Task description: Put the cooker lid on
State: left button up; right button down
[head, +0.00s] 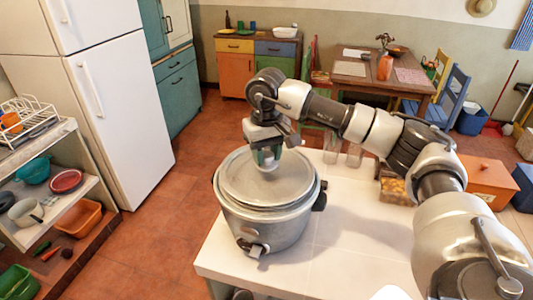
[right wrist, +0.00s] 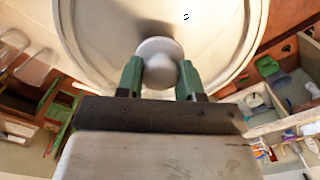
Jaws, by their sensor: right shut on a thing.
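The silver cooker (head: 265,232) stands upright near the left end of the white counter. Its round metal lid (head: 240,178) lies over the top of the pot, and its rim looks level with the cooker's rim. I cannot tell whether it is fully seated. My right gripper (head: 267,163) is above the middle of the lid, pointing down. In the right wrist view its two green fingers are shut on the lid's round knob (right wrist: 159,70), and the lid (right wrist: 100,35) spreads out beyond it. My left gripper is not in view.
The white counter (head: 340,225) is clear to the right of the cooker. Glasses (head: 354,155) and a box of yellow items (head: 396,190) stand at its back. A shelf (head: 75,195) with dishes is at left, beside a white fridge (head: 120,120).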

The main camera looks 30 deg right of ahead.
jog(key=shift+f+b, duration=0.4)
dwell(0.8)
jog(key=c, duration=0.6)
grip_release()
notch_tip(320, 180, up, 11)
jog(key=shift+b, duration=0.85)
